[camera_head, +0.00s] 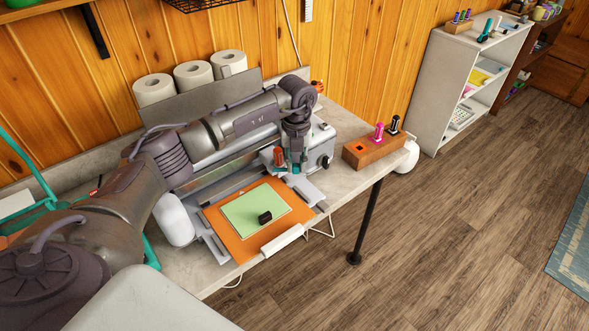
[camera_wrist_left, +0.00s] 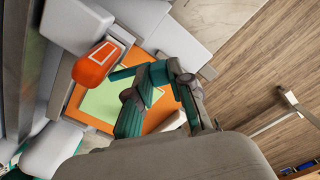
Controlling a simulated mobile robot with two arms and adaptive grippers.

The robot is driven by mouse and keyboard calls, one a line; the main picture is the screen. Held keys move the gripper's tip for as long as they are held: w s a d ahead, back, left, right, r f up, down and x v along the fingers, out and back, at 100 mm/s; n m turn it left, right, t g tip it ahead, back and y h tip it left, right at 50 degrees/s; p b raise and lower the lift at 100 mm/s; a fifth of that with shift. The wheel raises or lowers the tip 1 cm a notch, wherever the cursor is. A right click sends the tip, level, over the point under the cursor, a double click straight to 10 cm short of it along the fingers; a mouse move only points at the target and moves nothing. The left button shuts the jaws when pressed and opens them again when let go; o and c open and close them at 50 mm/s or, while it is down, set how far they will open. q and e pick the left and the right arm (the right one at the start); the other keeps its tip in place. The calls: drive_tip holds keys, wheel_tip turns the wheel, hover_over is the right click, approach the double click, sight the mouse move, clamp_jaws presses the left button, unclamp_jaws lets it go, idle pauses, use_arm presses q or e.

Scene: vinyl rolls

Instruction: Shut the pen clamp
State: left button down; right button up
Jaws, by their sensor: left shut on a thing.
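The pen clamp is on the grey-white cutting machine (camera_head: 322,152), and its small parts are hidden by my left gripper. The fingers also show in the left wrist view (camera_wrist_left: 146,88). My right gripper is not in view.
A wooden holder (camera_head: 372,151) with pink and black pens stands right. White rolls (camera_head: 193,76) stand behind. The wooden floor right is clear.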

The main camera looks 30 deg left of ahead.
use_arm(q)
drive_tip(key=shift+w+a+n+b, duration=0.15)
drive_tip(key=shift+w+a+n, duration=0.25)
drive_tip(key=shift+n, duration=0.6)
drive_tip(key=shift+w+a+n+b, duration=0.2)
drive_tip(key=shift+w+n, duration=0.3)
drive_tip(key=shift+n, duration=0.5)
drive_tip(key=c, duration=1)
unclamp_jaws()
drive_tip(key=shift+c, duration=0.2)
wheel_tip(320, 180, up, 12)
